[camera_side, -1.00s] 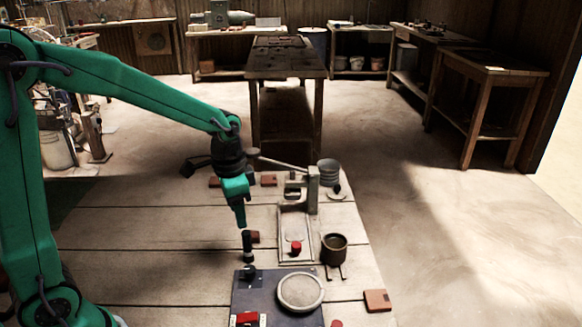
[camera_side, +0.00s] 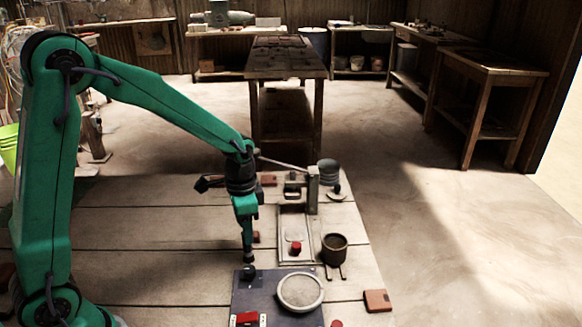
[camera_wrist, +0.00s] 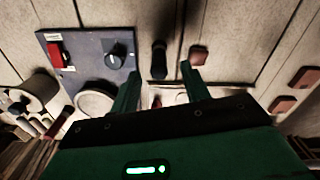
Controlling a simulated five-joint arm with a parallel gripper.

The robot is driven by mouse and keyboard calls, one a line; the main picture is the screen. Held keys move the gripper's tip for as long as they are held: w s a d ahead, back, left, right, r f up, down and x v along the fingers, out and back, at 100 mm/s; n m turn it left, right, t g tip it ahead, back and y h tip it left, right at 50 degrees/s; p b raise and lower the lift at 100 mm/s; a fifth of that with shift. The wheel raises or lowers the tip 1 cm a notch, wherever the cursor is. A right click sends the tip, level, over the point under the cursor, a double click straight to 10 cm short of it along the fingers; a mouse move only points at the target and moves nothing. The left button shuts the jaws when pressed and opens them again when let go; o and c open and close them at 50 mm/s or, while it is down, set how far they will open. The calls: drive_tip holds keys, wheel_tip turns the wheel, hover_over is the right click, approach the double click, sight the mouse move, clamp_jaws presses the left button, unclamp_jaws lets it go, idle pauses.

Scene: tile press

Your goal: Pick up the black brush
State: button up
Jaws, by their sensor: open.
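The black brush (camera_wrist: 158,62) stands between my two fingers in the wrist view, a little beyond the tips. In the side view only its dark lower part (camera_side: 248,257) shows, just behind the grey board; my fingers hide the rest. My gripper (camera_wrist: 158,70) is open, with one green finger on each side of the brush and a visible gap to each. In the side view my gripper (camera_side: 247,243) points down at the brush. I cannot tell whether the fingers touch it.
The grey board (camera_side: 240,298) bears a black knob (camera_side: 249,272), a red switch (camera_side: 247,319) and a round bowl (camera_side: 300,292). A brown tile (camera_wrist: 198,55) lies close beside the brush. The press (camera_side: 312,192) and a brown pot (camera_side: 334,249) stand to the right.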

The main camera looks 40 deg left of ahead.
drive_tip(key=shift+s+f, duration=0.1)
drive_tip(key=shift+f, duration=2.5)
clamp_jaws()
drive_tip(key=shift+r, duration=0.15)
drive_tip(key=shift+r, duration=0.9)
drive_tip(key=shift+d+r, duration=0.2)
drive_tip(key=shift+r, duration=1)
drive_tip(key=s+d+r, duration=0.6)
drive_tip(key=d, duration=0.3)
drive_tip(key=shift+d+r, duration=0.3)
